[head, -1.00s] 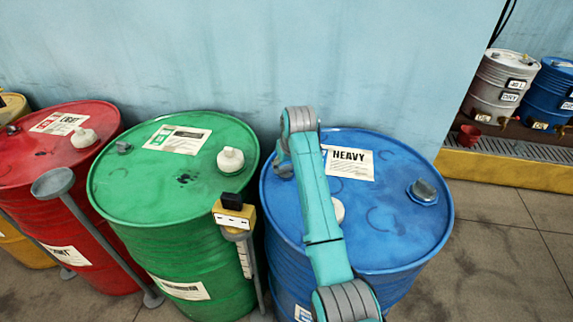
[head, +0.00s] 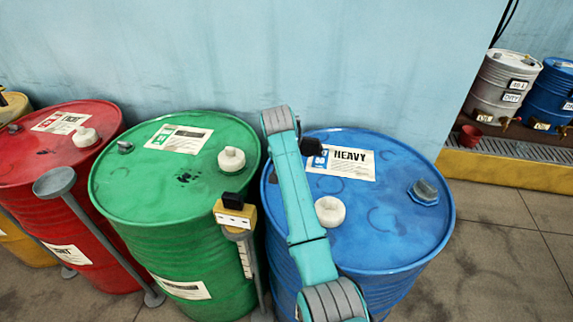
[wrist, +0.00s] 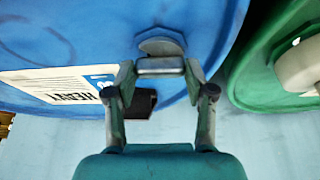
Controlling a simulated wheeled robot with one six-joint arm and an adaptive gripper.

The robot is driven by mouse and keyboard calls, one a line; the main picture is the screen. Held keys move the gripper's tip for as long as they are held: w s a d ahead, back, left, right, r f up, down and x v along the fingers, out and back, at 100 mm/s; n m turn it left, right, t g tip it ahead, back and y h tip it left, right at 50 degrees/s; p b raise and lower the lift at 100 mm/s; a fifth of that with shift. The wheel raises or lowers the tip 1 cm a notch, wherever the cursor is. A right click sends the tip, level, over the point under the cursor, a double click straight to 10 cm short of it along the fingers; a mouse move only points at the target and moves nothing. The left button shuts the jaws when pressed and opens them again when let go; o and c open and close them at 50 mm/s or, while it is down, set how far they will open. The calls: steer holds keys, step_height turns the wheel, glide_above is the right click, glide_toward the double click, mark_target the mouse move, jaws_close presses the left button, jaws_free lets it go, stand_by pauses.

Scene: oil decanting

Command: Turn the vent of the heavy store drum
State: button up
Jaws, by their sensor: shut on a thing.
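The blue heavy store drum (head: 385,235) stands right of the green drum, with a HEAVY label (head: 345,163) on its lid. The label also shows at the left of the wrist view (wrist: 50,84). In the wrist view, my gripper (wrist: 159,68) reaches over the drum's lid near its rim. Its two fingers stand either side of the grey vent (wrist: 160,47) and are shut on its flat raised bar. In the head view my arm hides the vent and the gripper.
A white cap (head: 330,211) and a grey bung (head: 424,191) sit on the same lid. A small black block (head: 311,146) shows beside the label. The green drum (head: 200,260) stands close at the left, and the wall (head: 370,80) is close behind.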

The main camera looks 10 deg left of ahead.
stand_by(0.3)
steer(key=o, duration=1.2)
steer(key=shift+c, duration=0.2)
steer(key=v, duration=1.2)
